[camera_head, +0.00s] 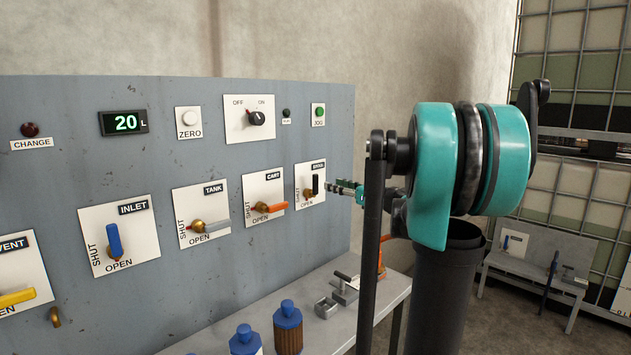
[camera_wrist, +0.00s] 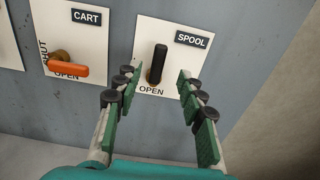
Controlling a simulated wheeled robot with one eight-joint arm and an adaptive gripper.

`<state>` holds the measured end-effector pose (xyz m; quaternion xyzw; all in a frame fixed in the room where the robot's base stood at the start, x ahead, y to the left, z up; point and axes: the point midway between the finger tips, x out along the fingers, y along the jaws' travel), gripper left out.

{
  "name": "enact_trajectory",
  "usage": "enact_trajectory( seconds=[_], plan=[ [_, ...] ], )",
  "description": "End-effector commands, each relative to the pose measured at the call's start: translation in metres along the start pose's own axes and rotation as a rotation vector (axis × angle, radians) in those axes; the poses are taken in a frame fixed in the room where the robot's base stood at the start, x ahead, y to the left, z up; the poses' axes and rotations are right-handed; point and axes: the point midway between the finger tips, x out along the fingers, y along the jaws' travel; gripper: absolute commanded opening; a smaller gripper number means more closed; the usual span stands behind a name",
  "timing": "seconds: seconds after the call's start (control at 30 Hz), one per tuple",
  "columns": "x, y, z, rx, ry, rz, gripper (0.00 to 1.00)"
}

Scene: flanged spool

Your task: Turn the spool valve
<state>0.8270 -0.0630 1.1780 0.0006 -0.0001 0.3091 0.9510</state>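The spool valve's black handle (camera_wrist: 157,63) stands upright on a white plate (camera_wrist: 146,32) labelled SPOOL, with OPEN printed below it. In the head view the black handle (camera_head: 315,185) shows at the right end of the valve row, close to my gripper's fingertips. My gripper (camera_wrist: 156,82) is open in the wrist view, with its green-padded fingers apart. The handle appears between the fingertips, with a gap on both sides. I cannot tell whether the fingertips reach past the handle in depth. The left finger hides the plate's lower left part.
The TANK (camera_head: 210,227), INLET (camera_head: 114,240) and VENT valves continue the row. Below the panel, a grey bench (camera_head: 335,332) carries blue-capped bottles (camera_head: 288,325) and metal parts. Bare wall lies right of the panel.

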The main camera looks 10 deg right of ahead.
Motion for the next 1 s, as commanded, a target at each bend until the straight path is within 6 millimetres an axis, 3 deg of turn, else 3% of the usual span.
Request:
enact_trajectory(
  seconds=[0.3, 0.5, 0.97, 1.0],
  plan=[
    [0.063, 0.001, 0.0, -0.001, 0.001, 0.002, 0.4],
    [0.09, 0.001, 0.0, -0.001, 0.001, 0.002, 0.4],
    [0.1, 0.0, 0.0, -0.001, 0.001, -0.001, 0.4],
    [0.1, 0.0, 0.0, -0.001, 0.001, -0.001, 0.35]
  ],
)
